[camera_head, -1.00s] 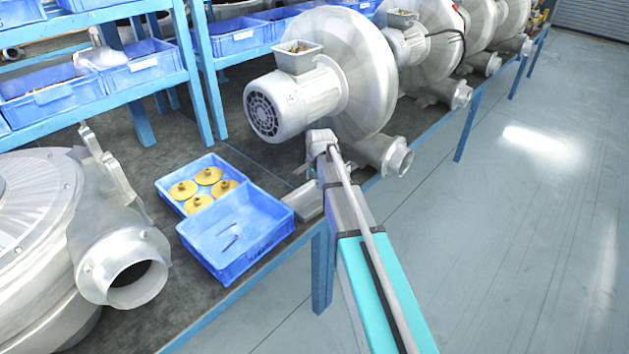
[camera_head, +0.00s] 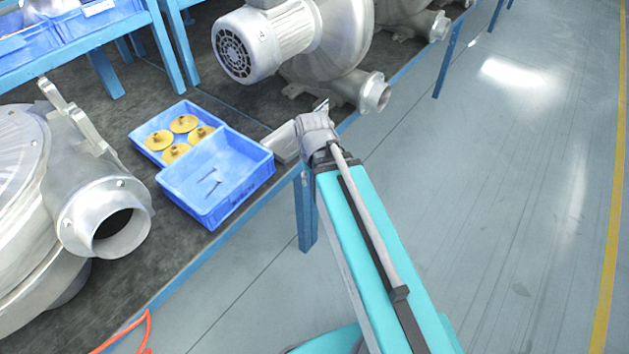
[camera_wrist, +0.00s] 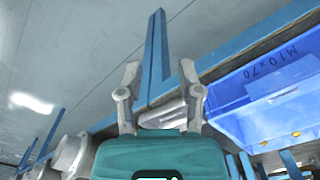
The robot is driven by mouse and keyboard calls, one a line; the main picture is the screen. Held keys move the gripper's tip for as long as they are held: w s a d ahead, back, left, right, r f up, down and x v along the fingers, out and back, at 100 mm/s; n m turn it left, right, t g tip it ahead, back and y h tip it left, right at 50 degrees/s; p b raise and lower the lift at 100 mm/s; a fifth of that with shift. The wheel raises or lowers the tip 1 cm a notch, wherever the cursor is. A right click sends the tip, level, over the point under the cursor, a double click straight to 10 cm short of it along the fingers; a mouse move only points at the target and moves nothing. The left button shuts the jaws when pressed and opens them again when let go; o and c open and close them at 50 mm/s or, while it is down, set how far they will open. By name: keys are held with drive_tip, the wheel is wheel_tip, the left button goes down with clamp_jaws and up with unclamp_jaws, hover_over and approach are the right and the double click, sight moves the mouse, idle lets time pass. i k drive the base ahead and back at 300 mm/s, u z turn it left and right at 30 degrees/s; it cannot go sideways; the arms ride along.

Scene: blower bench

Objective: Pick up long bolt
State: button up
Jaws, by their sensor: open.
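Two thin dark bolts lie apart on the floor of the blue bin's front compartment; one bolt (camera_head: 207,174) lies higher in the picture and the other (camera_head: 213,190) just below it. I cannot tell which is longer. The blue bin (camera_head: 200,217) sits at the bench's front edge, and its wall (camera_wrist: 265,75) marked "M10x70" shows at right in the wrist view. My gripper (camera_wrist: 160,68) is open and empty, beside the bin and apart from it. In the head view my wrist hides most of it, to the right of the bin. No bolt shows in the wrist view.
Several yellow flanged parts (camera_head: 184,124) fill the bin's back compartment. A metal blower (camera_head: 100,200) stands left of the bin and another blower with a motor (camera_head: 262,40) behind it. A blue shelf (camera_head: 85,38) stands at back left. Floor at right is clear.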

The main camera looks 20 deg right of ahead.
sight(219, 182)
drive_tip(key=u, duration=0.45)
drive_tip(key=k, duration=0.65)
drive_tip(key=u, duration=0.25)
drive_tip(key=i, duration=0.5)
